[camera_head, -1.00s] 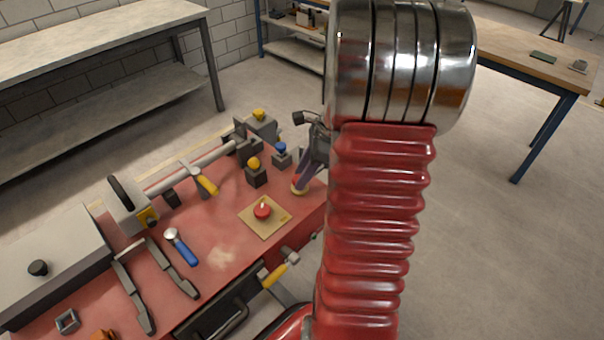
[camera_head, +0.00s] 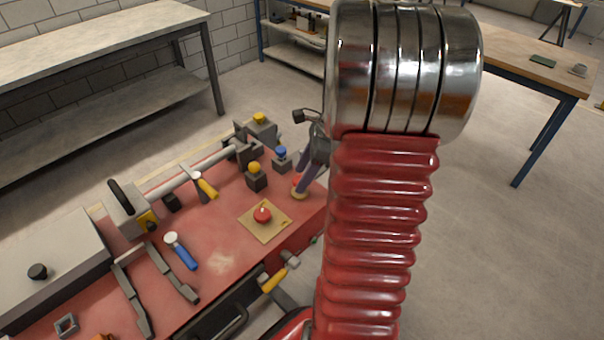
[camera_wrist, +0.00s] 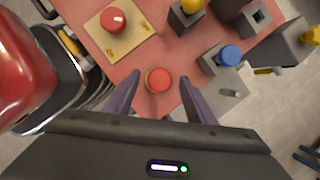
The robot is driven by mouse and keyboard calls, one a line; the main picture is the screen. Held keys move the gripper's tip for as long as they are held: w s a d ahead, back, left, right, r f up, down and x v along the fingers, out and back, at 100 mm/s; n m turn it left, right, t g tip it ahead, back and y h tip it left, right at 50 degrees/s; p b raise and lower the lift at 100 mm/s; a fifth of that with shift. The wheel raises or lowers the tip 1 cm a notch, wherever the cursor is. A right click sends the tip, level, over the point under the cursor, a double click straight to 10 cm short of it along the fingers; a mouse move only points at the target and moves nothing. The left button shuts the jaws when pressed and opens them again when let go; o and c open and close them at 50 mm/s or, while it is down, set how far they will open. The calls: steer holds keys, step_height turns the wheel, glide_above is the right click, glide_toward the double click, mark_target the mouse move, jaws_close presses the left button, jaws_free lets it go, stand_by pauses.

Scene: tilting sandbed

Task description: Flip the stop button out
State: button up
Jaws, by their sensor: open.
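A round red stop button (camera_wrist: 159,80) with a pale yellowish rim sits on the red bench top, between my open fingers in the wrist view. My gripper (camera_wrist: 159,77) is open, with one finger to each side of the button; nothing is held. I cannot tell whether the fingers touch it. A second red knob with a white mark (camera_head: 262,213) stands on a yellow plate; it also shows at the upper left in the wrist view (camera_wrist: 113,19).
A yellow-topped block (camera_head: 256,175) and a blue-topped block (camera_head: 281,158) stand close by. A yellow-handled lever (camera_head: 278,279) is at the bench's front side. A blue-handled tool (camera_head: 181,250) lies farther left. The bench's right edge is near the button.

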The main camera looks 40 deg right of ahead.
steer(key=v, duration=1.3)
steer(key=shift+r, duration=0.4)
